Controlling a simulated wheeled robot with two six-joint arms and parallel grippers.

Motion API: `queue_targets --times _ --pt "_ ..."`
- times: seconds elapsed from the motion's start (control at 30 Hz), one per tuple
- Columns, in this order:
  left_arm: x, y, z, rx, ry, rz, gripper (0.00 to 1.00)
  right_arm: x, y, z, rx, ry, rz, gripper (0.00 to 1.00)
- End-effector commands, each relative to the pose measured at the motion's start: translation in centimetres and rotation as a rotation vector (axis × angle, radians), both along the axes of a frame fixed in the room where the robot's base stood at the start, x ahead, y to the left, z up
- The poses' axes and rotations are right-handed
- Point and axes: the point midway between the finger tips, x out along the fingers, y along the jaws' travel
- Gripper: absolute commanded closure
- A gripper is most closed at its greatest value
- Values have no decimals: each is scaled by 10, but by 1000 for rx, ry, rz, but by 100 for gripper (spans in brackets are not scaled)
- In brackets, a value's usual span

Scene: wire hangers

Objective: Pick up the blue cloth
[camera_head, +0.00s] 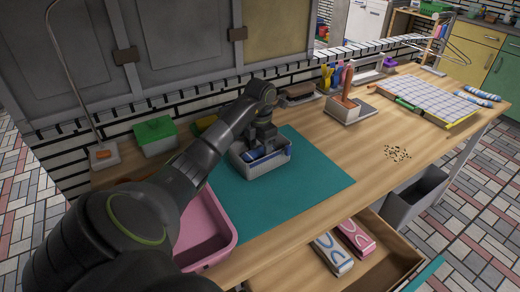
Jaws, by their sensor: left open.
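A small grey bin (262,168) stands on the teal mat (305,180). Dark blue material (252,155) shows inside it; it looks like the blue cloth, but it is small and partly hidden by my gripper. My left arm comes in from the lower left, and my left gripper (266,146) points down over the bin, its fingertips at or just inside the opening. It is open. I cannot tell whether the fingers touch the blue material. My right gripper is not in view.
A pink tub (225,230) stands left of the mat, partly behind my arm. A green-lidded box (155,136) is at the back left.

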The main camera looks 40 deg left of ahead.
Motion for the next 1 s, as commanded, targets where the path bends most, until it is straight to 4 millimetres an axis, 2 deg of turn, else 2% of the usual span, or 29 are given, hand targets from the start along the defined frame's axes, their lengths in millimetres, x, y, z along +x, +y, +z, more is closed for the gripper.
queue_targets --times 0.17,0.43,0.77,0.87,1.0 --pt "0 0 0 1 0 0 42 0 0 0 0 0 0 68" --pt "0 0 0 0 0 0 75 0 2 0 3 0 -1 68" --pt "0 0 3 1 -1 0 75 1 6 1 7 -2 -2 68" --pt "1 0 12 0 -3 -1 75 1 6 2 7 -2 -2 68" --pt "0 1 33 2 -2 0 75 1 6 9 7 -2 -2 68"
